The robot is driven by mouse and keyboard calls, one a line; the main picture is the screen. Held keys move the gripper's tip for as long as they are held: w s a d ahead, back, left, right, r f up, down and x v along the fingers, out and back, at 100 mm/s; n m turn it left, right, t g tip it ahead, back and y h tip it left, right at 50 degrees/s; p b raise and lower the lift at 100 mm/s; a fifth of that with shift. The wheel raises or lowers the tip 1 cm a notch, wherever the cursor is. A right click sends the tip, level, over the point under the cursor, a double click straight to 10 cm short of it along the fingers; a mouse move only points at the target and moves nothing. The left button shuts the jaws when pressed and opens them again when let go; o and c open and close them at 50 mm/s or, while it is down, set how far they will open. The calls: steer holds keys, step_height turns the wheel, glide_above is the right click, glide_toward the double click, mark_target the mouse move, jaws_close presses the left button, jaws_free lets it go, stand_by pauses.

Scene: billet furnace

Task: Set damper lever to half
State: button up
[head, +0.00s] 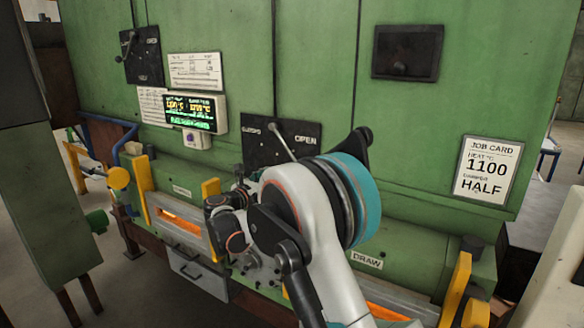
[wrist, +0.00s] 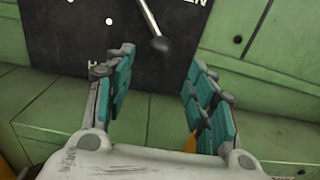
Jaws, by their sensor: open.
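The damper lever (wrist: 152,22) is a pale rod with a dark round knob, in front of a black plate (wrist: 60,30) in the wrist view. Its knob shows between and just beyond my fingertips, and the fingers do not touch it. My gripper (wrist: 160,62) is open and empty, with teal pads on either side. In the head view the lever (head: 283,142) slants on the black plate (head: 257,150) marked OPEN at the right; my arm hides its lower end and my fingers.
A job card (head: 485,170) at right reads 1100 and HALF. A lit display (head: 190,112) is at left of the plate. Another black plate with a lever (head: 140,55) is at upper left. A green ledge with yellow brackets (head: 210,188) runs below.

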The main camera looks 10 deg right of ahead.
steer(key=x, duration=1)
steer(key=shift+w+d+f+p, duration=0.1)
steer(key=shift+w+d+p, duration=0.15)
steer(key=shift+p, duration=0.1)
steer(key=shift+c, duration=0.3)
jaws_close()
